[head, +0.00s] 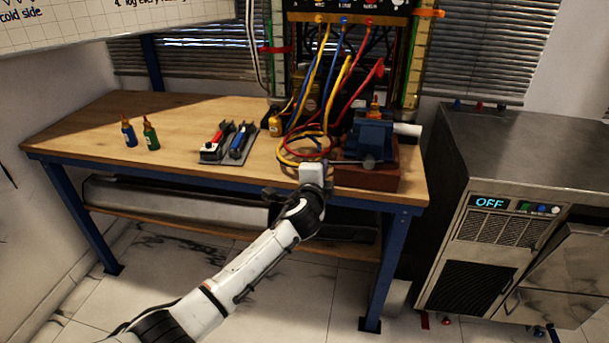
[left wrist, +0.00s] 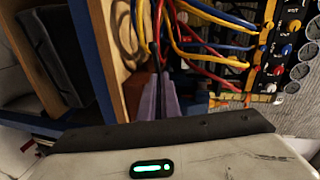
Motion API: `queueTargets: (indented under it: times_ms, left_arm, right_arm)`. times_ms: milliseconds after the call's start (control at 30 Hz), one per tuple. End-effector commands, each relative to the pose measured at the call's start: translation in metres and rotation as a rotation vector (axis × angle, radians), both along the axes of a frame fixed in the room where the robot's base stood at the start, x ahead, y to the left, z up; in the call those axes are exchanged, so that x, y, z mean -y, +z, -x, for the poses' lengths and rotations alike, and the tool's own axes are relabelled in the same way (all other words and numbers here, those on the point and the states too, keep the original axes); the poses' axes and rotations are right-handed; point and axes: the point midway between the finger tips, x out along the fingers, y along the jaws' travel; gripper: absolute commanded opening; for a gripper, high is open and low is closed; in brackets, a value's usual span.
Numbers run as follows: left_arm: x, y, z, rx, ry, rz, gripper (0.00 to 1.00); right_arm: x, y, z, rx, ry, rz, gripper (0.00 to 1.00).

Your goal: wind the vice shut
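The blue vice (head: 369,139) stands on a reddish-brown block at the right end of the workbench. A thin metal bar (head: 350,162) shows low on its front and runs left towards my gripper. My left gripper (head: 326,167) is at the left end of this bar, just left of the block. In the left wrist view its two fingers (left wrist: 160,98) lie close together with a narrow dark gap. The vice's jaws are not clearly seen. My right gripper is in neither view.
Yellow, blue and red cables (head: 310,135) loop down from the panel beside the vice. Red and blue tools (head: 216,143) lie left, with small bottles (head: 129,133) farther left. A steel cabinet (head: 520,150) stands right of the bench (head: 90,135).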

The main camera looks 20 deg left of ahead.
Motion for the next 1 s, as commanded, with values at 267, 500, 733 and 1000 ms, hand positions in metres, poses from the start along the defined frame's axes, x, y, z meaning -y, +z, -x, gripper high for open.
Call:
queueTargets:
  times_ms: [267, 500, 733, 1000]
  left_arm:
    - [0.005, -0.001, -0.002, -0.002, -0.008, -0.006, 0.27]
    - [0.002, 0.001, 0.000, 0.002, -0.005, -0.004, 0.27]
    - [0.005, 0.006, 0.021, 0.002, -0.007, -0.005, 0.27]
    - [0.012, 0.014, 0.067, 0.001, -0.008, -0.004, 0.27]
  right_arm:
    - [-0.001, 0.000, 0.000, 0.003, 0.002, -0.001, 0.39]
    - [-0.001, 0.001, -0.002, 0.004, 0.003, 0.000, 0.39]
    - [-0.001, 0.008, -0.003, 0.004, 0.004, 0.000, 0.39]
    - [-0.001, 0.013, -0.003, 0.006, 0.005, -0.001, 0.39]
